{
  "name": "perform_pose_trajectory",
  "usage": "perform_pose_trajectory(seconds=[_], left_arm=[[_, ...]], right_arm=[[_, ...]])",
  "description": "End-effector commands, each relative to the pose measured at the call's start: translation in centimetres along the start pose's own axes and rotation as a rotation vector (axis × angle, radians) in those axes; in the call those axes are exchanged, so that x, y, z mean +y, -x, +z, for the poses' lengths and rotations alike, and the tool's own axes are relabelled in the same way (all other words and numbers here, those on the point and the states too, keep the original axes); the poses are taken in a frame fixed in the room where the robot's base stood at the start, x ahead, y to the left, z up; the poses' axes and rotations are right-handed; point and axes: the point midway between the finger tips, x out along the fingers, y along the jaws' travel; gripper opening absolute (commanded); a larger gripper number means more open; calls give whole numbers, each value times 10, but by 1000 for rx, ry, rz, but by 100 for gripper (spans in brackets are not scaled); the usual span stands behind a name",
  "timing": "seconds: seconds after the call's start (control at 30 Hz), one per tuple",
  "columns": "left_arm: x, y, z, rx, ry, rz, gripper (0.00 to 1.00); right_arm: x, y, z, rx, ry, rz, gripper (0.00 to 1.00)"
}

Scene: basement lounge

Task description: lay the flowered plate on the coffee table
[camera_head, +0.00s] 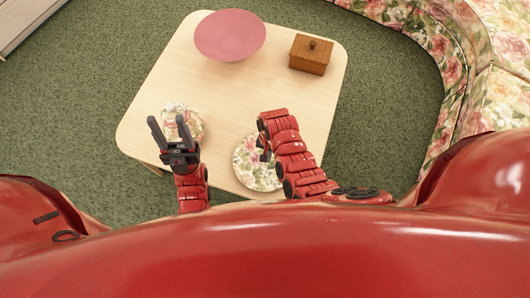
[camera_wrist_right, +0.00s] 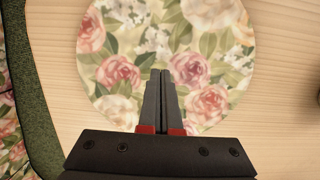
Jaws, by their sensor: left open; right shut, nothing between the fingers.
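The flowered plate (camera_head: 252,172) lies on the coffee table (camera_head: 160,92) near its front edge, partly hidden by my right arm. It also fills the upper middle of the right wrist view (camera_wrist_right: 215,95), flat on the pale wood. My right gripper (camera_wrist_right: 161,75) is shut and empty, its fingertips over the plate. I cannot tell whether they touch it. In the head view the right gripper is mostly hidden by its own arm. My left gripper (camera_head: 168,122) is open and empty, above a flowered cup (camera_head: 176,110) on a flowered saucer (camera_head: 196,127).
A wooden box with a knob lid (camera_head: 311,55) stands at the back right. The table's middle is clear. A flowered sofa (camera_head: 440,62) curves along the right, over green carpet (camera_head: 385,85).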

Motion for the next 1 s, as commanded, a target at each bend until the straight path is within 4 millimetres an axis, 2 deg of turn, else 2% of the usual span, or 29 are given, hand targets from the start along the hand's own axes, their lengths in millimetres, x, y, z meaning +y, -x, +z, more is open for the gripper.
perform_pose_trajectory(seconds=[0.2,0.5,0.73,1.0], left_arm=[[1,11,2,0,0,0,51],[1,22,4,0,0,0,51],[2,29,5,0,0,0,51],[2,31,5,0,0,0,51]], right_arm=[[0,6,-45,0,-2,0,0],[-1,15,-88,-1,-1,0,0],[-2,18,-104,0,3,-2,0],[-2,19,-109,-1,1,-2,0]])
